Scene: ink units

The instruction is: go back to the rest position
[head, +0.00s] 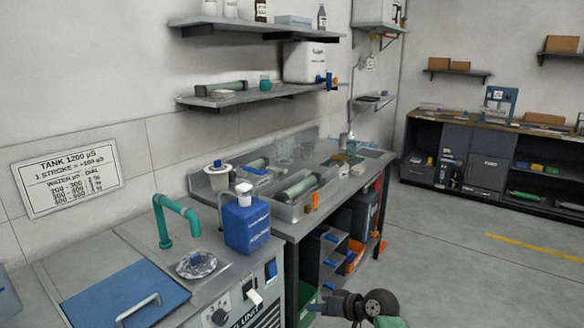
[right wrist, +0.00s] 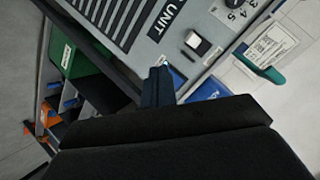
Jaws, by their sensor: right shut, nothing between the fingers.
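My right gripper (head: 318,307) shows at the bottom of the head view, to the right of the ink unit's front and in front of the bench's open shelves. In the right wrist view its fingers (right wrist: 158,88) are together, with nothing between them. They point towards the front panel of the ink unit (right wrist: 118,28); whether they touch it I cannot tell. My left gripper is not in view.
The ink unit carries a blue lid (head: 125,297), a teal spout (head: 163,222) and a blue jug (head: 246,225). The bench (head: 335,192) holds trays and jars. Open floor (head: 450,270) lies to the right, before a dark cabinet (head: 480,160).

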